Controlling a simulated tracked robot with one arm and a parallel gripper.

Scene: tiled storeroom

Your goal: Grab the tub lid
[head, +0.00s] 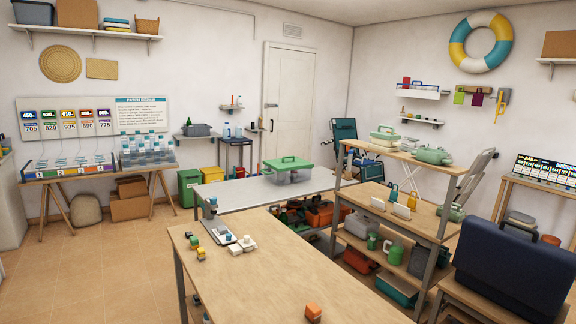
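A green lid with a handle (288,162) sits on a clear tub (290,176) on the white table in the middle of the room. Another pale container with a green lid (385,133) stands on the top board of the wooden shelf unit to the right. I cannot tell from the picture which of the two is the tub lid.
A wooden table (255,277) with small blocks and a tray stands in front. The shelf unit (400,158) and a dark blue case (512,255) fill the right. Tiled floor (95,270) is open at the left. Green and yellow bins stand behind.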

